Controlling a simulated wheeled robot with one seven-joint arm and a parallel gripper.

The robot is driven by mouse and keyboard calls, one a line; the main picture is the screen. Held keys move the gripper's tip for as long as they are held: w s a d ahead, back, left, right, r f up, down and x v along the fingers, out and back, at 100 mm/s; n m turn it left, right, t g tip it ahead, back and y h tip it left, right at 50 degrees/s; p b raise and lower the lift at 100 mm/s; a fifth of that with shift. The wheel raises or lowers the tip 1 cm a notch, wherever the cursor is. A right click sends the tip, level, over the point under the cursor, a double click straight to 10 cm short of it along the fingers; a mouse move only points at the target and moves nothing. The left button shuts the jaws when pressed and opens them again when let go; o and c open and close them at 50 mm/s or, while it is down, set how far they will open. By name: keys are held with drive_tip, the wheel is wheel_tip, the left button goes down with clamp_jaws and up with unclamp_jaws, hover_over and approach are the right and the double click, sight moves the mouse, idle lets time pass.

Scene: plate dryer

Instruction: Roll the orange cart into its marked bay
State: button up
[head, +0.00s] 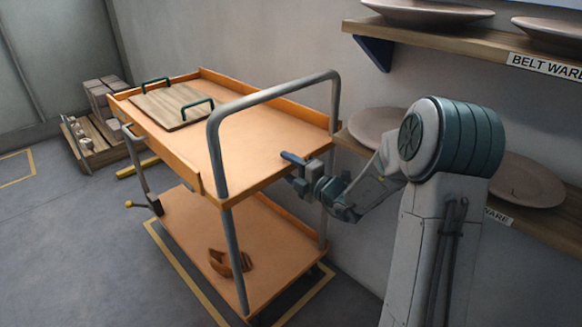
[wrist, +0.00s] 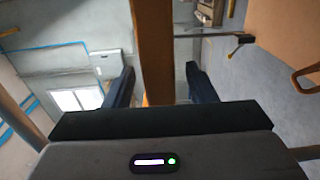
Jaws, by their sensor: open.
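The orange cart (head: 245,150) stands left of centre in the head view, with two shelves, grey posts and a tall grey push handle (head: 268,92) at its near end. Yellow floor lines (head: 190,275) run along the base's left side and past its near right corner; whether the wheels lie within them is hidden. Another yellow outline (head: 20,180) is at the far left. My gripper (head: 292,170) is at the near edge of the upper shelf, beside the handle. In the wrist view, its open fingers (wrist: 160,85) are either side of an orange strip (wrist: 152,45); contact is unclear.
A wooden board with green handles (head: 172,104) lies on the upper shelf; a brown curved object (head: 230,263) lies on the lower one. Wall shelves with plates (head: 377,124) are close on the right. Crates (head: 95,130) stand at the back left. The left floor is clear.

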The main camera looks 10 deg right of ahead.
drive_tip(key=shift+w+a, duration=0.2)
clamp_jaws()
idle(1.4)
